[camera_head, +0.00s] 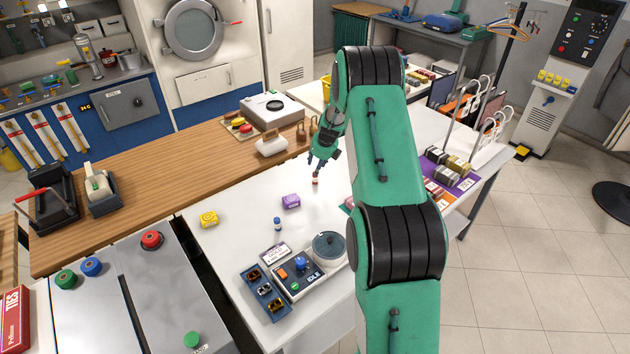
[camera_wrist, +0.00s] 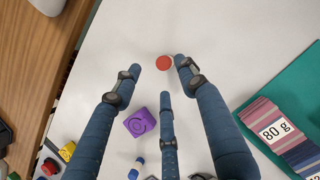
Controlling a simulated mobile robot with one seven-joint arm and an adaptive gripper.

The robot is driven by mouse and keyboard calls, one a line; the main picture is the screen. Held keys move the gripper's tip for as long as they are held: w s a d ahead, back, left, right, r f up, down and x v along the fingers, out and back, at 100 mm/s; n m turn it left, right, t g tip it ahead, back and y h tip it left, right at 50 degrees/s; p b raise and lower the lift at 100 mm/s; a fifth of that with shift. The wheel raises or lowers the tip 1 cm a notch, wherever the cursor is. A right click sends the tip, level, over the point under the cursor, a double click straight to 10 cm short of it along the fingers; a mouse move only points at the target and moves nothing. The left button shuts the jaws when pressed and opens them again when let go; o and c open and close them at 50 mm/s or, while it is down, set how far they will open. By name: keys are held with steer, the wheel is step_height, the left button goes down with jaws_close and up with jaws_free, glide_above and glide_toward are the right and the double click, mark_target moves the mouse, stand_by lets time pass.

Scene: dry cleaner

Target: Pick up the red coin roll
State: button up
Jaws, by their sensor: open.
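The red coin roll (camera_wrist: 164,63) stands on the white table in the wrist view, its round red top facing the camera. It lies between the tips of my gripper (camera_wrist: 158,75), close to the right-hand fingertip; I cannot tell whether they touch. My gripper has three blue fingers, spread open, and holds nothing. In the head view my gripper (camera_head: 318,168) points down just above the small coin roll (camera_head: 315,181), which stands on the white table (camera_head: 245,205).
A teal mat (camera_wrist: 290,80) with a striped stack marked 80 g (camera_wrist: 275,128) lies to the right in the wrist view. The table around the roll is clear.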

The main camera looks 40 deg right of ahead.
steer(key=shift+w+f, duration=0.1)
steer(key=shift+f, duration=0.05)
steer(key=shift+f, duration=0.15)
steer(key=x, duration=0.2)
steer(key=b+x, duration=0.1)
steer(key=shift+d+f, duration=0.15)
steer(key=shift+f, duration=0.15)
steer(key=shift+w+d+f, duration=0.1)
steer(key=shift+w+f, duration=0.15)
steer(key=shift+f, duration=0.4)
jaws_close()
